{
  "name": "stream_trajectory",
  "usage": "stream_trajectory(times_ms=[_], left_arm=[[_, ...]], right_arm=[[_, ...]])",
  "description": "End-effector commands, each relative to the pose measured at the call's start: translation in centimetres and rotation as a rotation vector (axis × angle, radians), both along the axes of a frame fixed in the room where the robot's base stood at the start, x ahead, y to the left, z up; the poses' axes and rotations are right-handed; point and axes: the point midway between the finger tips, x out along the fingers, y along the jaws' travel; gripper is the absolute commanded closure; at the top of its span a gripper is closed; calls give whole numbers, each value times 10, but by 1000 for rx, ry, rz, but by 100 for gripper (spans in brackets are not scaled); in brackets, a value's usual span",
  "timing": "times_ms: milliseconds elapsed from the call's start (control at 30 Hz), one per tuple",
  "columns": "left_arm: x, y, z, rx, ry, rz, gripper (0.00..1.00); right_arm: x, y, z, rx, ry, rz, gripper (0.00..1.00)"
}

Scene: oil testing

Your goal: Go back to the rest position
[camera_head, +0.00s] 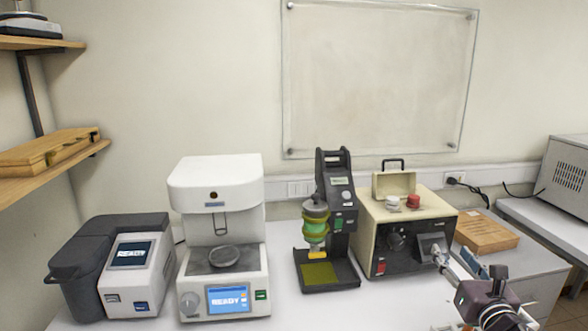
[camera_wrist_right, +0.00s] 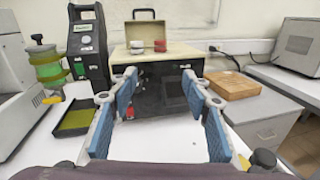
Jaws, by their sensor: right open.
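My right gripper (camera_head: 454,264) comes in at the lower right of the head view, in front of the cream instrument box (camera_head: 447,216). In the right wrist view, its two blue-padded fingers (camera_wrist_right: 160,115) stand wide apart with nothing between them. The cream box (camera_wrist_right: 185,58), with its dark front panel, lies beyond the fingertips. My left gripper is in neither view.
On the white table (camera_head: 270,312) stand a grey device (camera_head: 75,264), a white tester (camera_head: 215,175) and a black stand (camera_head: 335,215) holding a green-banded cylinder (camera_head: 315,222). A wooden box (camera_head: 486,232) lies right of the cream box. A shelf (camera_head: 60,165) juts out at left.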

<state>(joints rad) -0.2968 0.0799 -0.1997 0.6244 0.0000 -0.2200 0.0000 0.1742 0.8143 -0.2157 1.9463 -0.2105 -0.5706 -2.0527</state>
Motion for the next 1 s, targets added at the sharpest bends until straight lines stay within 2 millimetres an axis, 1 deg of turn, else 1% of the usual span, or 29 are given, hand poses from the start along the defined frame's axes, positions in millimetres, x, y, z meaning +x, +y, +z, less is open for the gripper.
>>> stream_trajectory(times_ms=[33, 200, 367, 467, 567, 667, 700, 767, 800, 867, 900, 967, 1000], left_arm=[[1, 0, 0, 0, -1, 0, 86], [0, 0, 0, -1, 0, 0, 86], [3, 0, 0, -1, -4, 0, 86], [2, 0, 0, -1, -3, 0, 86], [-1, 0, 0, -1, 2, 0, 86], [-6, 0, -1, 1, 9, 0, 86], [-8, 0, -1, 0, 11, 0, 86], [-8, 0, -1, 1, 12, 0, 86], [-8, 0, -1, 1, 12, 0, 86], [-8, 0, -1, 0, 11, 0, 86], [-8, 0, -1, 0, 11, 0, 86], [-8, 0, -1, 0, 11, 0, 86], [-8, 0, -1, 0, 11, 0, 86]], right_arm=[[-3, 3, -8, 45, 13, -5, 56], [-14, 11, -34, 211, 59, -33, 56], [-31, 22, -67, 422, 115, -79, 56], [-46, 31, -91, 579, 157, -123, 56], [-67, 42, -122, 779, 209, -192, 56], [-99, 58, -159, 1037, 271, -302, 56], [-115, 64, -175, 1152, 295, -361, 56], [-140, 75, -197, 1324, 326, -462, 56], [-158, 81, -211, 1434, 343, -536, 56], [-186, 92, -229, 1593, 359, -655, 56], [-205, 99, -241, 1694, 366, -742, 56], [-233, 109, -255, 1830, 367, -874, 56], [-250, 115, -263, 1911, 361, -959, 56]])
